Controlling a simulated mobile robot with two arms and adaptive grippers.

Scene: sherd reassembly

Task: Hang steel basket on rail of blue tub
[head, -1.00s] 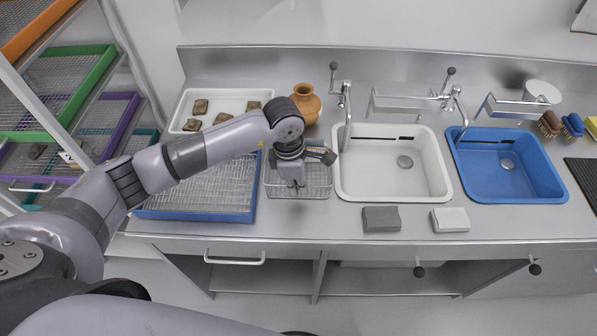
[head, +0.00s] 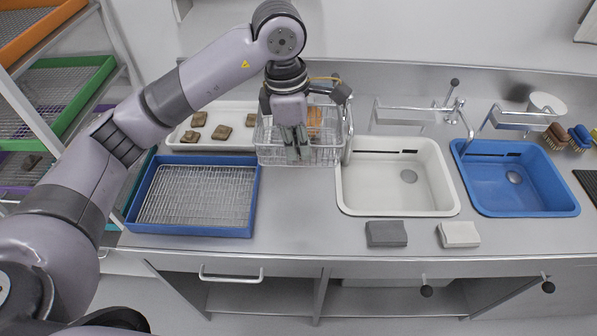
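The steel basket (head: 328,155), an open wire basket, hangs from my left gripper (head: 298,155) above the counter, in front of the white tray. The gripper's fingers are closed at the basket's near wall. The blue tub (head: 555,195) is set into the counter at the right, well apart from the basket. Its metal rail (head: 520,123) stands at its back edge and looks empty. My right gripper is not in view.
A white tub (head: 372,190) with its own rail (head: 405,117) lies between the basket and the blue tub, with taps behind. A blue tray with a wire rack (head: 195,231) sits at left. Grey (head: 386,234) and white (head: 459,235) blocks lie in front. Brushes (head: 578,136) stand at right.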

